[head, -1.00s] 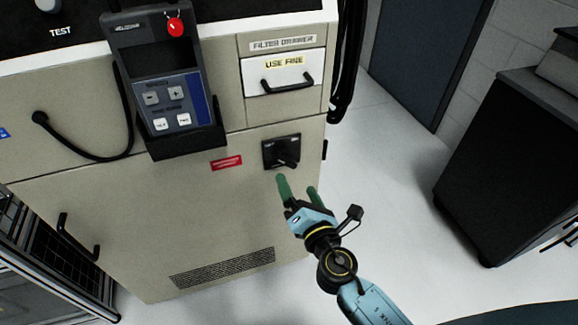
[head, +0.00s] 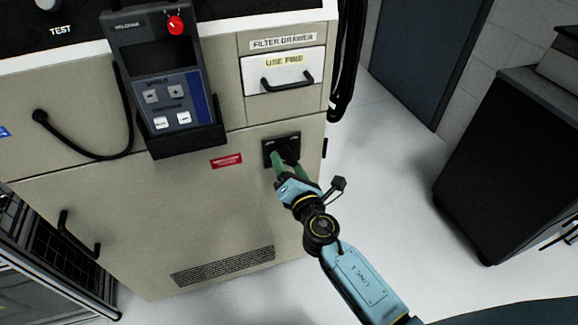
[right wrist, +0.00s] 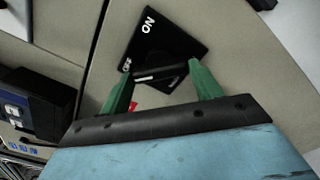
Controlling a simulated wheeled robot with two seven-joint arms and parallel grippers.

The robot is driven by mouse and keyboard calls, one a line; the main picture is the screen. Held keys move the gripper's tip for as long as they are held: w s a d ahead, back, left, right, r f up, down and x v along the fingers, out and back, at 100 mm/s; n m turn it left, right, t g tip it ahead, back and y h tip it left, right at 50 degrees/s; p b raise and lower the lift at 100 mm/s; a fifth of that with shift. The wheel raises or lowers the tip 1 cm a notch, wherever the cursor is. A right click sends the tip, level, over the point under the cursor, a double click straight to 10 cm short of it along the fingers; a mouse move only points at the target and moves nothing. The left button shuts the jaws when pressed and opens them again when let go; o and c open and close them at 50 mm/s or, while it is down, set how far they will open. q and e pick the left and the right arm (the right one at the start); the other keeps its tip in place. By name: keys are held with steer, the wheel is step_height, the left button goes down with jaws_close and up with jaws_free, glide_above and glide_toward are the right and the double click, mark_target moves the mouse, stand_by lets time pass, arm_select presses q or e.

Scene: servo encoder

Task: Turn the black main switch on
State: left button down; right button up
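The black main switch (head: 269,147) is a square plate on the beige cabinet front, below the filter drawer. In the right wrist view its plate (right wrist: 167,42) carries a white "ON" and, near its left corner, a partly hidden "OFF". Its dark handle (right wrist: 160,74) lies between my fingertips, pointing toward the OFF side. My right gripper (head: 288,161) is at the switch, with its green fingers apart on either side of the handle; it also shows in the right wrist view (right wrist: 162,80). Whether a finger touches the handle I cannot tell. My left gripper is not in view.
The filter drawer (head: 302,86) with a black handle is above the switch. A handheld control unit (head: 165,60) hangs in a holder at left, with a cable beside it. A red label (head: 227,160) is left of the switch. A dark cabinet (head: 500,165) stands at right, with clear floor between.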

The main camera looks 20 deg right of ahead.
steer(key=c, duration=0.4)
steer(key=shift+o, duration=0.2)
